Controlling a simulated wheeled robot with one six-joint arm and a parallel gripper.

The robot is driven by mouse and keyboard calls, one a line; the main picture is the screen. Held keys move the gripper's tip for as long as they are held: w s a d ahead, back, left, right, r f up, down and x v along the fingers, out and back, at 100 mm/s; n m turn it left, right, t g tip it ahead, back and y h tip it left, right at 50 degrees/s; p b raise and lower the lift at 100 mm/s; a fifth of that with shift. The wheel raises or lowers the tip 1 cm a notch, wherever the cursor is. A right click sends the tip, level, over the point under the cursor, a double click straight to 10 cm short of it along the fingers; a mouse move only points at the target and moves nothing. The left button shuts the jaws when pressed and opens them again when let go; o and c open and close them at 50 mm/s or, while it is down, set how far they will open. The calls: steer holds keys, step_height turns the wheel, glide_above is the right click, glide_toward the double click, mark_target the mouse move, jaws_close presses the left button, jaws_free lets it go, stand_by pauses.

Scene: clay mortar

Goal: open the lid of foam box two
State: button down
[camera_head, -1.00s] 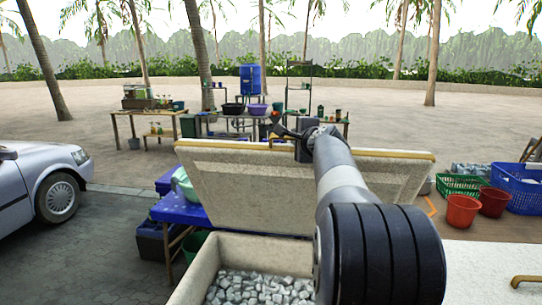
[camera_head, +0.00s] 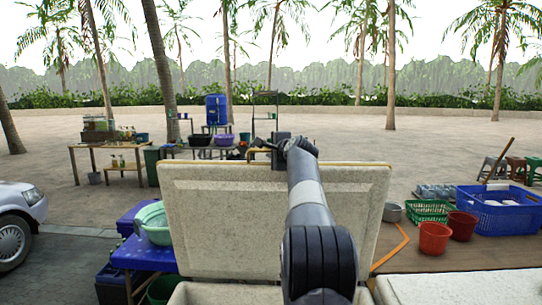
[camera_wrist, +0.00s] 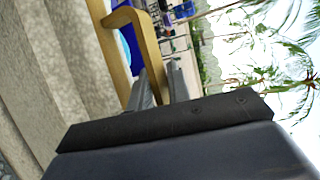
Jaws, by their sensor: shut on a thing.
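The foam box lid (camera_head: 230,225) stands raised, roughly upright, with its pale speckled inner face towards me in the head view. A strip of the foam box rim (camera_head: 205,293) shows below it; the inside is mostly out of frame. My gripper (camera_head: 272,150) is at the lid's top edge, shut on the yellow lid handle (camera_head: 256,151). In the wrist view, the fingers (camera_wrist: 160,88) are at the end of the tan handle (camera_wrist: 147,48), beside the lid's surface (camera_wrist: 62,60). My arm hides part of the lid and box. No box number is readable.
Another pale foam surface (camera_head: 460,289) lies at the lower right. A blue table (camera_head: 145,255) with a green basin (camera_head: 155,222) stands left of the lid. Red buckets (camera_head: 435,238) and a blue crate (camera_head: 505,215) stand right. Open paved ground lies behind.

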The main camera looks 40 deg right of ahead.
steer(key=shift+w+d+r, duration=0.25)
steer(key=shift+w+d, duration=0.25)
steer(key=shift+w, duration=0.1)
steer(key=c, duration=1.4)
jaws_free()
steer(key=shift+o, duration=0.3)
steer(key=shift+f, duration=0.1)
steer(key=shift+s, duration=0.1)
steer(key=shift+s, duration=0.15)
steer(key=b+v, duration=0.5)
steer(key=v, duration=0.5)
steer(key=shift+s, duration=0.15)
steer(key=shift+a, duration=0.1)
